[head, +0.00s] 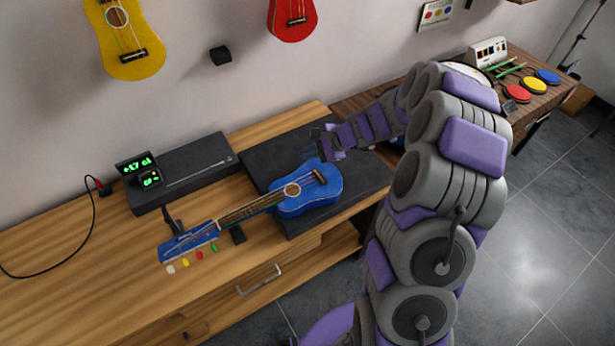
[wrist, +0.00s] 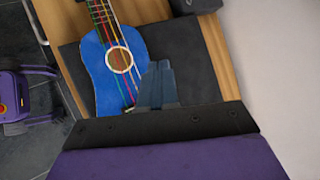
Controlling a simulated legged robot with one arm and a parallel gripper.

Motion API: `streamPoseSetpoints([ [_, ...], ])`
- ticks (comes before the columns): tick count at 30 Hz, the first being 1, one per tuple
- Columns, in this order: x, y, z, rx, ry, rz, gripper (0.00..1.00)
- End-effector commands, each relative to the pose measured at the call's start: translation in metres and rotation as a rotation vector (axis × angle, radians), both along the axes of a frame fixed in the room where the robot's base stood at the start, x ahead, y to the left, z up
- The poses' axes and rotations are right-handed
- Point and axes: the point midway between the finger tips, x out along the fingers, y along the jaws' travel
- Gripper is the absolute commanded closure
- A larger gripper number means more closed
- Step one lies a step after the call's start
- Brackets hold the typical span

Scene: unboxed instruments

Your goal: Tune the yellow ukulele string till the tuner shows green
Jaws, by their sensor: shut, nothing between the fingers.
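The blue ukulele (head: 318,187) lies on its back on a black mat, its neck pointing to the lower left. Its body, sound hole and coloured strings also show in the wrist view (wrist: 107,70). At the headstock (head: 188,243) stick out white, yellow (head: 186,262), red and green tuning pegs. The tuner (head: 139,167) stands behind the headstock, with green characters too small to read surely. My gripper (head: 318,141) is shut and empty, beside the body end of the ukulele, far from the pegs. In the wrist view its fingers (wrist: 157,82) overlap the body's edge.
A long black case (head: 180,172) lies along the wall side of the wooden bench (head: 90,240). Yellow (head: 131,50) and red (head: 292,18) ukuleles hang on the wall.

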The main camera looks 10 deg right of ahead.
Motion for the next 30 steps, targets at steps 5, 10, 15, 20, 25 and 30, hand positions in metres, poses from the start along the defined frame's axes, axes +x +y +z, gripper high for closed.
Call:
streamPoseSetpoints([
  [5,0.000,0.000,0.000,0.000,0.000,0.002,1.00],
  [10,0.000,0.000,-0.002,0.000,0.000,0.002,1.00],
  [15,0.000,0.000,-0.011,-0.001,0.000,0.003,1.00],
  [20,0.000,0.000,-0.028,0.000,0.001,0.002,1.00],
  [25,0.000,0.000,-0.051,0.000,0.001,0.002,1.00],
  [30,0.000,0.001,-0.072,0.002,0.002,0.003,1.00],
])
